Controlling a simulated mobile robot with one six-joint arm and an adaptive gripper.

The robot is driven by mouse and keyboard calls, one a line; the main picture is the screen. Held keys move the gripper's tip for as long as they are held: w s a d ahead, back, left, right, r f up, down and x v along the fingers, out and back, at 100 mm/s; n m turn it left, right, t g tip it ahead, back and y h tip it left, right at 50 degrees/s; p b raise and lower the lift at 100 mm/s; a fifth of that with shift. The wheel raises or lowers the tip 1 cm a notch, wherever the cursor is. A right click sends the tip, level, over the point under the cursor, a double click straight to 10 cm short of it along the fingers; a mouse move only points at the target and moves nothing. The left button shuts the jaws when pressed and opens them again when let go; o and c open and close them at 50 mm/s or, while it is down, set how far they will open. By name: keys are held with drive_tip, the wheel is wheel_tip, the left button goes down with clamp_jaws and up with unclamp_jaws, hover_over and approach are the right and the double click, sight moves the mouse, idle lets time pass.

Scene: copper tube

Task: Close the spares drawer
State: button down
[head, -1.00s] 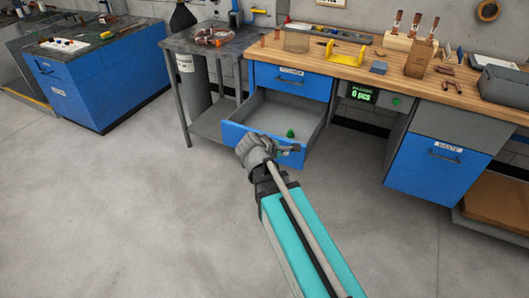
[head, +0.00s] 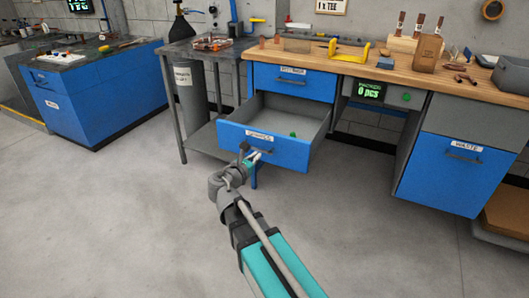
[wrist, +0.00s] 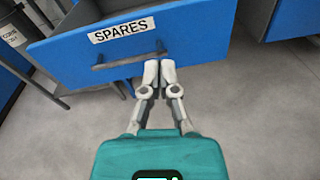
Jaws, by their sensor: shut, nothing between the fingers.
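The spares drawer (head: 285,157) stands pulled out below the wooden bench, under another blue drawer. Its blue front carries a white SPARES label and a dark bar handle; a small green item (head: 293,133) lies inside. My gripper (head: 256,156) is in front of the drawer front, near the handle. In the wrist view, my gripper (wrist: 159,64) has its fingertips together and empty, just below the right end of the handle (wrist: 122,60). The tips overlap the lower part of the drawer front (wrist: 205,35); whether they touch it I cannot tell.
The closed upper drawer (head: 292,82) sits above. A waste drawer front (head: 450,180) is at the right. A grey side table (head: 190,50) with a gas cylinder stands left of the bench. The grey floor (head: 120,220) in front is clear.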

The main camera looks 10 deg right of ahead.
sight(269, 136)
drive_tip(key=shift+w+a+f+n+t+b, duration=0.2)
drive_tip(key=shift+a+f+n+t+b, duration=0.2)
drive_tip(key=shift+a+n+b, duration=0.2)
drive_tip(key=shift+w+a+f+n+t+b, duration=0.15)
drive_tip(key=shift+a+f+n+t+b, duration=0.15)
drive_tip(key=shift+a+f+n+b, duration=0.25)
drive_tip(key=shift+w+d+r, duration=0.1)
drive_tip(key=shift+r, duration=0.05)
drive_tip(key=x, duration=1.3)
drive_tip(key=shift+w+d, duration=0.3)
